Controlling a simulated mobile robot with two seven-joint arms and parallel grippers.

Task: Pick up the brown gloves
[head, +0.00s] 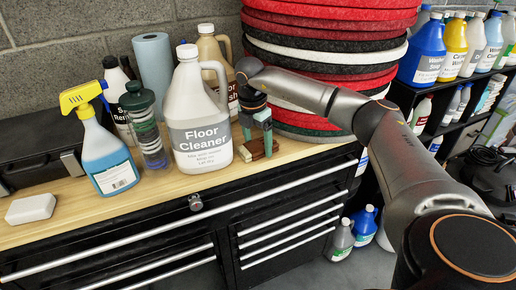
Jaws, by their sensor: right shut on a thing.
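The brown gloves (258,151) lie low on the wooden worktop, right of the white Floor Cleaner jug and in front of the stacked pads. They look like a small brown bundle, partly covered by my fingers. My right gripper (257,138) points down over them, its teal fingers shut on the gloves. The gloves seem to be at the worktop; I cannot tell whether they are clear of it. My left gripper is not in view.
The Floor Cleaner jug (201,125) stands close left of my gripper. A tall stack of red and black pads (330,62) is close behind and right. A spray bottle (106,145) and a white bar (31,208) are further left. The worktop's front edge (190,208) is near.

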